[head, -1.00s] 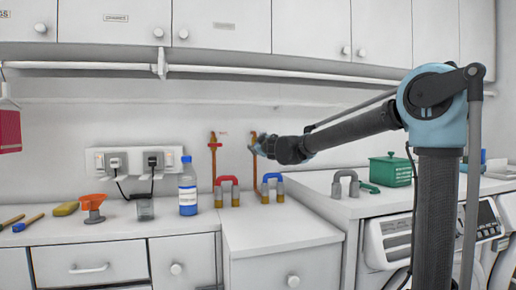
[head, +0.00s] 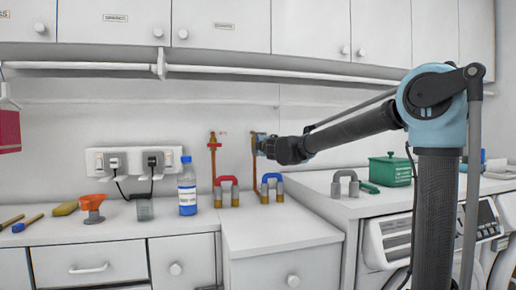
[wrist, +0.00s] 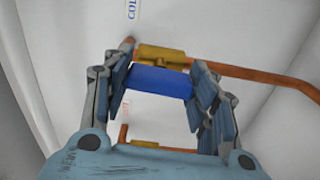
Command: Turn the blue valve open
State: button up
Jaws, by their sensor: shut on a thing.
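The blue valve handle (wrist: 160,82) shows in the wrist view as a flat blue bar beside a brass valve body (wrist: 160,54). A copper pipe (wrist: 262,78) runs right from the body. My gripper (wrist: 161,84) has one finger on each side of the handle and is shut on it. In the head view my gripper (head: 264,147) is at the wall, in front of the copper pipe (head: 254,160), and hides most of the valve there. A label starting "COL" (wrist: 131,8) is on the wall in the wrist view.
A second copper pipe with a red-handled valve (head: 213,145) stands left of my gripper. A bottle (head: 187,187) stands further left, a green box (head: 390,170) to the right. The wall rail (head: 260,72) runs above.

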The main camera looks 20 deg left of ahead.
jog(key=shift+s+f+n, duration=0.1)
jog(key=shift+s+n, duration=0.05)
jog(key=shift+n, duration=0.35)
jog(key=o, duration=1.1)
jog(key=shift+a, duration=0.1)
jog(key=shift+c, duration=0.2)
jog(key=v, duration=1.1)
jog(key=shift+s+d, duration=0.25)
jog(key=shift+s, duration=0.05)
